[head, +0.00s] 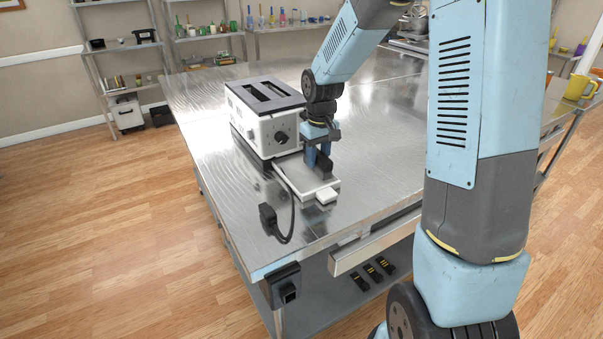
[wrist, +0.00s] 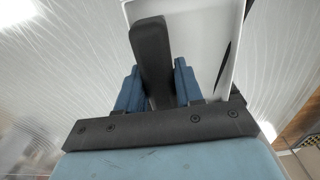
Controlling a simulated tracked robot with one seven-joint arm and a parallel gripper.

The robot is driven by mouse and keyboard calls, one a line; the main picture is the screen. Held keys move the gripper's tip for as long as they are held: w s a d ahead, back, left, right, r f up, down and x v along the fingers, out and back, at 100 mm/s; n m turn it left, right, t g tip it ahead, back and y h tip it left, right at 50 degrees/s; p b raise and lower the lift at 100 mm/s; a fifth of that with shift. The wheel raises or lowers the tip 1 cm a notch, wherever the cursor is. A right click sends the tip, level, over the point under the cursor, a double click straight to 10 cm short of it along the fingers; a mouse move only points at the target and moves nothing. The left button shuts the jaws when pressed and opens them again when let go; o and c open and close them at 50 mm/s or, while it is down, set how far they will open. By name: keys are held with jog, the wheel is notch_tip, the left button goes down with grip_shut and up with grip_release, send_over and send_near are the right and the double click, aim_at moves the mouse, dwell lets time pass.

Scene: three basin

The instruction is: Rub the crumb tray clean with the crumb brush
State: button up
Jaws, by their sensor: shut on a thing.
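The crumb tray (head: 296,183) is a shallow white tray with a white front tab, pulled out from the base of the white toaster (head: 266,118) on the metal table. It also shows in the wrist view (wrist: 205,22), behind the gripper. My gripper (head: 318,160) is over the tray, fingers pointing down. It is shut on the dark crumb brush (wrist: 150,45), which stands between the two blue fingers. In the head view the brush (head: 323,167) is low over the tray; whether it touches the tray is unclear. The brush's bristles and any crumbs cannot be made out.
A black cord and plug (head: 268,215) lie on the metal table (head: 370,180) left of the tray. The table is clear to the right. A socket box (head: 285,285) is on the table's front corner. Shelves with bottles stand against the back wall.

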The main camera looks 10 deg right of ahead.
jog(key=shift+r, duration=2)
